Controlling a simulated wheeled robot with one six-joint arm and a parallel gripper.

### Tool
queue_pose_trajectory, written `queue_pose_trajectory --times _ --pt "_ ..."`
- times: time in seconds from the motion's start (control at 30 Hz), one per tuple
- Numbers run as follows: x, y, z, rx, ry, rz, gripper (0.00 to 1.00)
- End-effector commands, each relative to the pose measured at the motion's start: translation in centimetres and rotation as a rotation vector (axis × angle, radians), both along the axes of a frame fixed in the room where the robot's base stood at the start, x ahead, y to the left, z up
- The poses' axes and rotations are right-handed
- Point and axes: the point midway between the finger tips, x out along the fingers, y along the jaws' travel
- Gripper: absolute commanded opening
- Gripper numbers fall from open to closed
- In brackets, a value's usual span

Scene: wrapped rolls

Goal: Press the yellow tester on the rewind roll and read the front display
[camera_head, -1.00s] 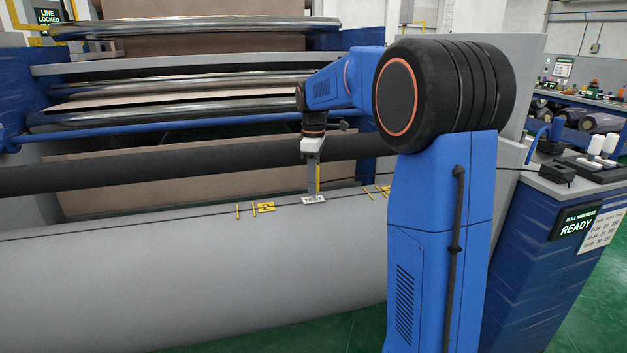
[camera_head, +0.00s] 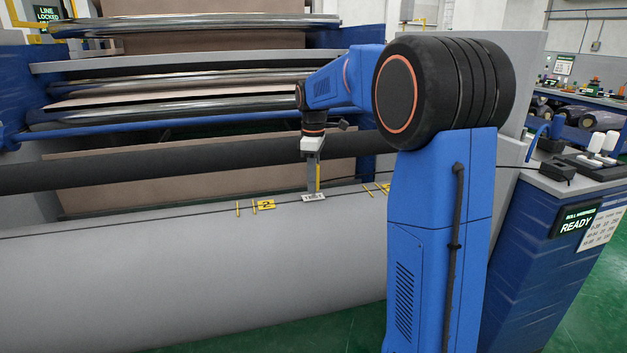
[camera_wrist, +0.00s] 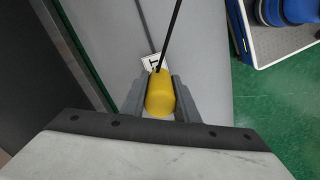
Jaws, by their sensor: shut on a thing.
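The yellow tester (camera_wrist: 160,95) sits between the two fingers of my gripper (camera_wrist: 160,92) in the wrist view, and the gripper is shut on it. A black cable runs up from it in that view. In the head view my gripper (camera_head: 312,178) points down at the top of the pale grey rewind roll (camera_head: 200,275), with a sliver of yellow tester (camera_head: 318,176) beside the fingers. A small white label (camera_head: 314,197) lies just below it. Whether the tester touches the roll is hidden. The front display (camera_head: 577,222) on the blue cabinet reads "ROLL HARDNESS READY".
Yellow marks and a yellow tag with a "2" (camera_head: 266,204) lie on the roll left of my gripper. A black bar (camera_head: 200,165) crosses behind the gripper. A dark cradle (camera_head: 558,170) stands on the cabinet top. A far screen (camera_head: 47,14) reads "LINE LOCKED".

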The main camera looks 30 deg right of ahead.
Motion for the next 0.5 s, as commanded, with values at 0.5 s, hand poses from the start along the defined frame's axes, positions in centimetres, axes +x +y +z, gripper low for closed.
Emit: queue_pose_trajectory --times 0.5 --pt "0.01 -0.01 -0.58 0.000 0.000 0.000 0.00"
